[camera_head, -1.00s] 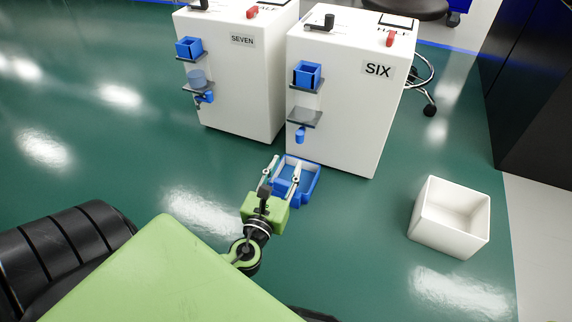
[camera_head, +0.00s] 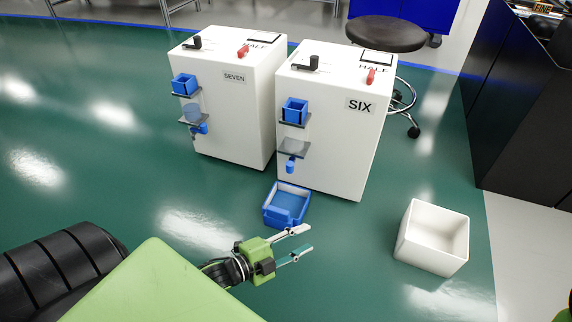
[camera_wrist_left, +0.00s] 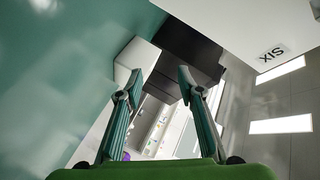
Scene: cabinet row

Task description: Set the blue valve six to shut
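White cabinet SIX (camera_head: 330,140) stands on the green floor with its label on the front. A blue square cup (camera_head: 295,111) is higher on that face. My left gripper (camera_head: 309,239) is open and empty, low in front of the cabinet, its fingers pointing right, apart from the valve. Its spread fingers also show in the left wrist view (camera_wrist_left: 160,75), with the SIX label at upper right. The valve's handle angle is too small to read. My right gripper is not in view.
A blue tray (camera_head: 271,222) lies on the floor before cabinet SIX. Cabinet SEVEN (camera_head: 238,120) stands to the left with similar blue parts. A white open box (camera_head: 420,252) is at right, a black stool (camera_head: 385,34) behind.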

